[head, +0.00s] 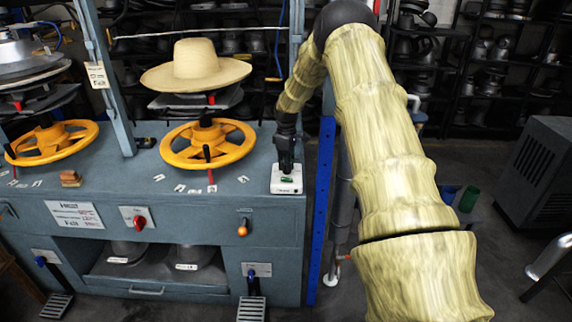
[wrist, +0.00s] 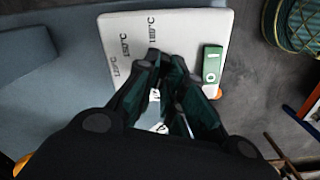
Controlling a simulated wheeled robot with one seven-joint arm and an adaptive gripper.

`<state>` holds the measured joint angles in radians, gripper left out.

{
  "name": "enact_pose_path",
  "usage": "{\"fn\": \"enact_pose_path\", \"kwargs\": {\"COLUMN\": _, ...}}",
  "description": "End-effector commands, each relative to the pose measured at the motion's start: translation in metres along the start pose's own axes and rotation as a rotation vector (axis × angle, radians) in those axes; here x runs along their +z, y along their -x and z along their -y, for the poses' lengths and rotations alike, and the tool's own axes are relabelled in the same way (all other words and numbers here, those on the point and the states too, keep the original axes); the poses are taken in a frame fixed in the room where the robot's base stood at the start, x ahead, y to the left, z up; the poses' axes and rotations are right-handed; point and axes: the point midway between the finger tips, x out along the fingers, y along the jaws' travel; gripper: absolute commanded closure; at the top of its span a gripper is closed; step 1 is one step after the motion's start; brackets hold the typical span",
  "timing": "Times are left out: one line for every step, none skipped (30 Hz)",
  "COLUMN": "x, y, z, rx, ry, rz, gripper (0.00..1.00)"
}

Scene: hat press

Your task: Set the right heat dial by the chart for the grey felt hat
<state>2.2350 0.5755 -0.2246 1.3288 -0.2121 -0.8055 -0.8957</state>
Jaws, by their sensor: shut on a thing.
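The right heat dial's white plate (head: 287,187) sits at the right end of the blue-grey bench top. My gripper (head: 285,166) reaches down onto it from above. In the wrist view, the white plate (wrist: 190,30) carries temperature marks, among them 150 °C and 180 °C; the lowest one is hard to read. My gripper (wrist: 165,95) is shut on the dial's knob, which the dark fingers mostly hide, so its setting cannot be read. A green part (wrist: 212,65) sits on the plate to the right. A printed chart (head: 75,214) is on the bench front, too small to read. I see no grey felt hat.
A straw-coloured hat (head: 196,68) rests on the right press, above a yellow handwheel (head: 207,144). Another yellow handwheel (head: 52,144) is at left. A blue post (head: 321,205) stands beside the bench's right end.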

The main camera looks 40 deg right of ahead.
Motion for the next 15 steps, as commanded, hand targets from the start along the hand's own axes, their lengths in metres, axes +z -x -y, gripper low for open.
{"fn": "enact_pose_path", "kwargs": {"x": -0.0012, "y": 0.0032, "z": -0.0017, "rx": 0.004, "ry": -0.037, "rz": -0.002, "gripper": 1.00}}
{"fn": "enact_pose_path", "kwargs": {"x": -0.0011, "y": 0.0032, "z": -0.0019, "rx": 0.005, "ry": -0.061, "rz": -0.002, "gripper": 1.00}}
{"fn": "enact_pose_path", "kwargs": {"x": -0.0008, "y": 0.0032, "z": -0.0022, "rx": 0.005, "ry": -0.096, "rz": -0.001, "gripper": 1.00}}
{"fn": "enact_pose_path", "kwargs": {"x": -0.0007, "y": 0.0031, "z": -0.0023, "rx": 0.005, "ry": -0.125, "rz": -0.001, "gripper": 1.00}}
{"fn": "enact_pose_path", "kwargs": {"x": -0.0008, "y": 0.0031, "z": -0.0024, "rx": 0.005, "ry": -0.153, "rz": -0.002, "gripper": 1.00}}
{"fn": "enact_pose_path", "kwargs": {"x": -0.0009, "y": 0.0032, "z": -0.0026, "rx": 0.005, "ry": -0.191, "rz": -0.001, "gripper": 1.00}}
{"fn": "enact_pose_path", "kwargs": {"x": -0.0011, "y": 0.0033, "z": -0.0025, "rx": 0.005, "ry": -0.218, "rz": -0.001, "gripper": 1.00}}
{"fn": "enact_pose_path", "kwargs": {"x": -0.0013, "y": 0.0034, "z": -0.0025, "rx": 0.005, "ry": -0.248, "rz": -0.002, "gripper": 1.00}}
{"fn": "enact_pose_path", "kwargs": {"x": -0.0013, "y": 0.0035, "z": -0.0028, "rx": 0.005, "ry": -0.286, "rz": -0.002, "gripper": 1.00}}
{"fn": "enact_pose_path", "kwargs": {"x": -0.0011, "y": 0.0036, "z": -0.0031, "rx": 0.006, "ry": -0.315, "rz": -0.002, "gripper": 1.00}}
{"fn": "enact_pose_path", "kwargs": {"x": -0.0010, "y": 0.0036, "z": -0.0033, "rx": 0.005, "ry": -0.344, "rz": -0.003, "gripper": 1.00}}
{"fn": "enact_pose_path", "kwargs": {"x": -0.0008, "y": 0.0037, "z": -0.0036, "rx": 0.005, "ry": -0.382, "rz": -0.003, "gripper": 1.00}}
{"fn": "enact_pose_path", "kwargs": {"x": -0.0008, "y": 0.0037, "z": -0.0038, "rx": 0.006, "ry": -0.410, "rz": -0.003, "gripper": 1.00}}
{"fn": "enact_pose_path", "kwargs": {"x": -0.0009, "y": 0.0038, "z": -0.0038, "rx": 0.006, "ry": -0.439, "rz": -0.003, "gripper": 1.00}}
{"fn": "enact_pose_path", "kwargs": {"x": -0.0012, "y": 0.0038, "z": -0.0038, "rx": 0.005, "ry": -0.477, "rz": -0.004, "gripper": 1.00}}
